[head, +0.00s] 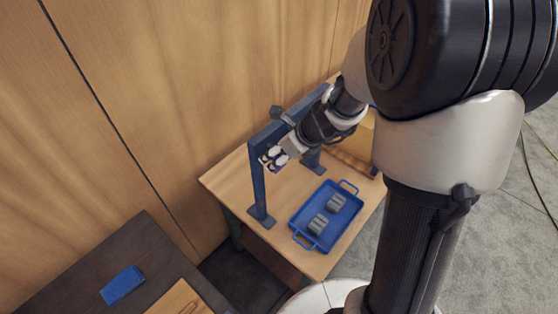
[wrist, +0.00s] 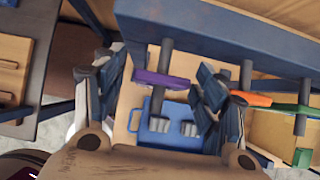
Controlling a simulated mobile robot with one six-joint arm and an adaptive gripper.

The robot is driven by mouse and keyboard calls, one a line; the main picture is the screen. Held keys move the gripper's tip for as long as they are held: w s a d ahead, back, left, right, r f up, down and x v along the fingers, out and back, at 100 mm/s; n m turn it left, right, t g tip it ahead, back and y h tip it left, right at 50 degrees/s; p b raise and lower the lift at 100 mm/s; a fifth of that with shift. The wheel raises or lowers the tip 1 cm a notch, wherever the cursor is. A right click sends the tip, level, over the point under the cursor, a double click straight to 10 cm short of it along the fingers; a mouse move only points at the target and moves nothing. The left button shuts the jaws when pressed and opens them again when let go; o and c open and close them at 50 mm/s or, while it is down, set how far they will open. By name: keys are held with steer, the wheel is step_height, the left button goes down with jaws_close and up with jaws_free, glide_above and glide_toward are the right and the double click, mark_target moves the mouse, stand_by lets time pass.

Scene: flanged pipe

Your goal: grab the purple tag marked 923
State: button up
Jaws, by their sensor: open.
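The purple tag (wrist: 160,79) hangs on a grey peg (wrist: 167,55) of the blue rack (wrist: 215,35) in the wrist view. Its number cannot be read. My gripper (wrist: 156,74) is open, with one finger on each side of the purple tag. The right finger is close to the tag's right end; I cannot tell whether they touch. In the head view my gripper (head: 272,158) is at the blue rack's crossbar (head: 268,136), and the tag is too small there to make out clearly.
An orange tag (wrist: 252,98) and a green tag (wrist: 290,107) are right of the gripper. A blue tray (head: 300,216) with grey blocks (head: 336,203) sits on the wooden table (head: 226,182). A dark table (head: 75,270) with a blue block (head: 122,285) stands at left.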

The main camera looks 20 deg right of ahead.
steer(key=shift+w+f, duration=0.1)
steer(key=shift+f, duration=0.1)
steer(key=shift+c, duration=0.5)
steer(key=c, duration=0.9)
steer(key=shift+o, duration=0.2)
steer(key=shift+r, duration=0.15)
